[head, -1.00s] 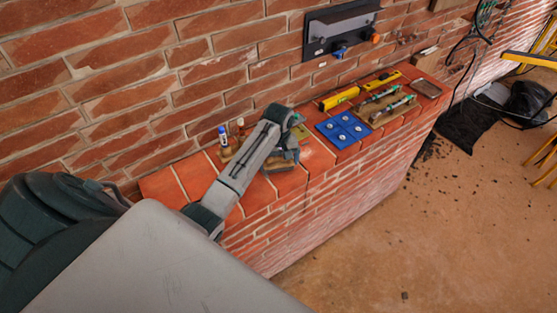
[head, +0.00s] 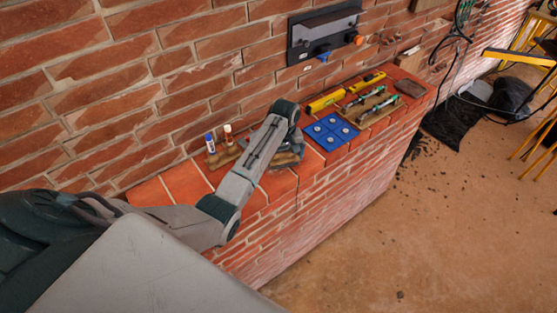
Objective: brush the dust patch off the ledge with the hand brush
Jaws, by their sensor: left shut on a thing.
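The brick ledge (head: 185,182) runs along the wall with a red tiled top. My left gripper (head: 283,158) is low over the ledge top, just left of the blue tray, and its fingers are mostly hidden by my own arm. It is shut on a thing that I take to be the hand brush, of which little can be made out. A brown edge (head: 289,162) shows under the gripper; I cannot tell whether it belongs to the brush. I cannot make out the dust patch. My right gripper is not in view.
A blue tray (head: 345,128) with several round pale pieces lies right of the gripper. Beyond it are a yellow level (head: 325,101), a wooden tool holder (head: 376,112) and a brown block (head: 409,89). A wooden stand (head: 218,160) with small bottles is at the left. A dark panel (head: 297,47) hangs above.

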